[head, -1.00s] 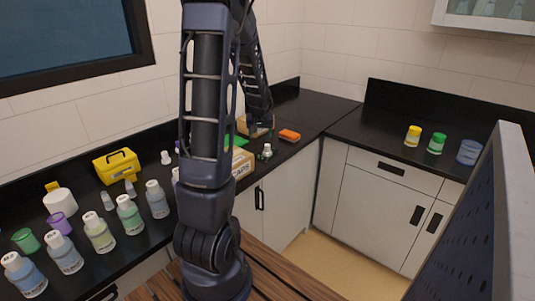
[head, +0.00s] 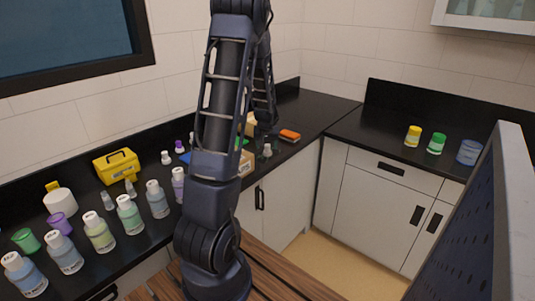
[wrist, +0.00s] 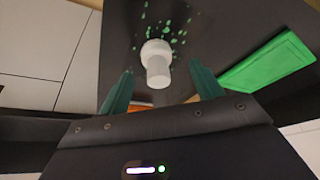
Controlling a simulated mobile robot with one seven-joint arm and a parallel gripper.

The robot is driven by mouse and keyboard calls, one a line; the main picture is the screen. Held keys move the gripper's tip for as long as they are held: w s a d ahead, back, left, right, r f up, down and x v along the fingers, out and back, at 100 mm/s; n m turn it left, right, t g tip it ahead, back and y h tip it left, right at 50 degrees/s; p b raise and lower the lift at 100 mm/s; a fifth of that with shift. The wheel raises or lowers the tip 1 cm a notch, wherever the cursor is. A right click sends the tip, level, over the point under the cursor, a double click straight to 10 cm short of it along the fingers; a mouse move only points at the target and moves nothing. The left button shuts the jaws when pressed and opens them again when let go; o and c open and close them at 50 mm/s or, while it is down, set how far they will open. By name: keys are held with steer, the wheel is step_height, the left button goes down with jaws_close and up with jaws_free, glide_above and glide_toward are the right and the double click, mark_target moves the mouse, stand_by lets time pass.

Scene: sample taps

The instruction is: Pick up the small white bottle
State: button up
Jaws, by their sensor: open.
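A small white bottle (wrist: 157,65) shows in the wrist view, ahead of my gripper and in line with the gap between its two green fingers. My gripper (wrist: 160,70) is open and empty; I cannot tell whether the fingertips are level with the bottle. In the head view a small white bottle (head: 267,151) stands on the black counter near its front edge, just below the end of my arm. My gripper is too dark and small there to make out its fingers.
An orange block (head: 289,135) lies right of the bottle and a cardboard box (head: 246,163) left of it. A green flat tray (wrist: 268,62) shows in the wrist view. Several labelled bottles (head: 130,215) and a yellow case (head: 116,166) stand on the left counter.

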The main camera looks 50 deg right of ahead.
mark_target(267, 146)
steer(key=shift+x, duration=1.95)
steer(key=shift+s+d, duration=0.1)
steer(key=shift+d, duration=0.05)
steer(key=shift+c, duration=0.5)
steer(key=c, duration=1)
